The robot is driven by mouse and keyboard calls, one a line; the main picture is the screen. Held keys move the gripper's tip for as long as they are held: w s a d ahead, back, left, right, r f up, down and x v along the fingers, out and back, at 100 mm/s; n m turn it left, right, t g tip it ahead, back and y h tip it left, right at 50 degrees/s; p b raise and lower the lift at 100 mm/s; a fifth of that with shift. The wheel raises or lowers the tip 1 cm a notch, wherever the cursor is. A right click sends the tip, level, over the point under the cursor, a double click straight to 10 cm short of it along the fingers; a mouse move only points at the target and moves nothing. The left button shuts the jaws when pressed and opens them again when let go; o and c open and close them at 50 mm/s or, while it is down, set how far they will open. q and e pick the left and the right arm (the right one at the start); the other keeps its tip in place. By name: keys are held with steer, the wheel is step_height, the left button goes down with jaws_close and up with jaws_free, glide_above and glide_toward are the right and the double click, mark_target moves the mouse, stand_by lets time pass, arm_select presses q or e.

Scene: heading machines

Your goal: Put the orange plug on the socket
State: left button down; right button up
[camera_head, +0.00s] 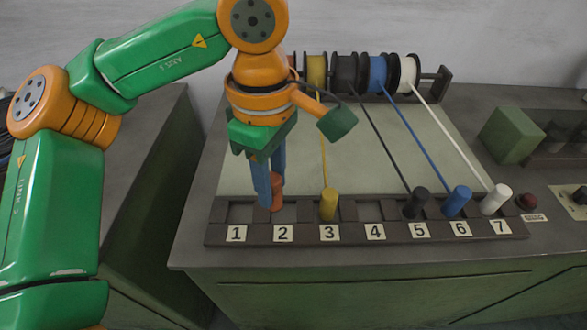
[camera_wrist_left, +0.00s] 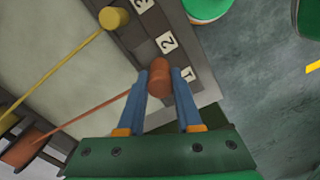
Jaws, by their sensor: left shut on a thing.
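The orange plug (camera_head: 277,193) is between the blue fingers of my left gripper (camera_head: 269,199), which is shut on it. In the head view the plug is upright over or at slot 2 of the dark socket strip (camera_head: 367,232). I cannot tell whether its lower end is in the slot. In the left wrist view the plug (camera_wrist_left: 159,78) is between the fingertips (camera_wrist_left: 163,88), beside labels 1 and 2, and an orange cord runs from it to an orange spool (camera_wrist_left: 22,152). The fingers hide part of the slot area. My right gripper is out of view.
A yellow plug (camera_head: 328,204) stands at slot 3, a black plug (camera_head: 416,203) at 5, a blue plug (camera_head: 457,201) at 6 and a white plug (camera_head: 496,199) at 7. Their cords run back to spools. Slots 1 and 4 look empty.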

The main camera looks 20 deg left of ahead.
arm_select(q)
steer(key=f, duration=0.2)
steer(key=w+f, duration=0.1)
steer(key=f, duration=0.1)
steer(key=w+f, duration=0.1)
steer(key=f, duration=0.1)
steer(key=shift+w+d, duration=0.15)
steer(key=shift+d, duration=0.15)
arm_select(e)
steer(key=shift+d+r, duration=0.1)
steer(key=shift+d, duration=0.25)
arm_select(q)
steer(key=shift+f+b, duration=0.25)
steer(key=shift+b, duration=0.05)
steer(key=c, duration=0.6)
jaws_free()
steer(key=shift+r, duration=0.1)
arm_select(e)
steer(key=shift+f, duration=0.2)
